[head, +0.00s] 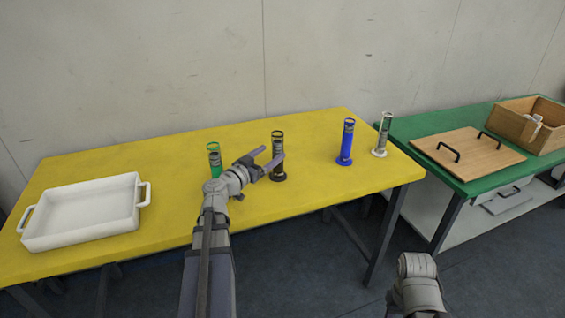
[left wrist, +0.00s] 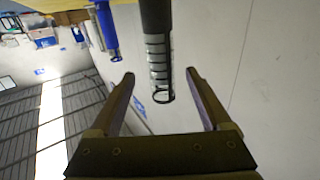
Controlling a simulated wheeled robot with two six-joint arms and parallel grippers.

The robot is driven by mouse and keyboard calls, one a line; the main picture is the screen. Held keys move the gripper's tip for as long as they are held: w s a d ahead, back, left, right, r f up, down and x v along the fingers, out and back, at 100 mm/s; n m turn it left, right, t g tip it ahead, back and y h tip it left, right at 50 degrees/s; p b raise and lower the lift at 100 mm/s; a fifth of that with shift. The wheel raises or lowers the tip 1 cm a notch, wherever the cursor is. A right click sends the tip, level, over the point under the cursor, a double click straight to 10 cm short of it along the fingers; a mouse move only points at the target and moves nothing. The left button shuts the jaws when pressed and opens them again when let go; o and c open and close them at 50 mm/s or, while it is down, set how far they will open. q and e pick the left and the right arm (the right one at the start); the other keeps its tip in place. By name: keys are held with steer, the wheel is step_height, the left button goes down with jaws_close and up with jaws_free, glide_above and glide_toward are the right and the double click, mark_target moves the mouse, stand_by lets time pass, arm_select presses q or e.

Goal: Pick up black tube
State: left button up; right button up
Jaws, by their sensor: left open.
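The black tube (head: 278,142) stands upright on the yellow table, with a ringed upper part. My left gripper (head: 267,159) is open beside it, with its fingers reaching toward the tube and covering part of it. In the left wrist view the black tube (left wrist: 156,20) comes down from the top edge, and its ringed end lies in line with the gap between the open fingers (left wrist: 159,76). The fingers do not appear to touch it. Of my right arm, only a link shows at the lower right of the head view; its fingers are not visible.
A green tube (head: 215,168) stands left of my left gripper. A blue tube (head: 346,146) and a white tube (head: 381,136) stand to the right. A white tray (head: 82,212) lies at the table's left. A green table (head: 415,127) bears a wooden lid (head: 470,153) and box (head: 512,122).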

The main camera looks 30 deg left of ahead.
arm_select(q)
steer(key=shift+w+f, duration=0.1)
steer(key=shift+w, duration=0.4)
steer(key=w+b, duration=0.1)
steer(key=w, duration=0.6)
steer(key=shift+d+f, duration=0.35)
steer(key=shift+c, duration=0.2)
jaws_close()
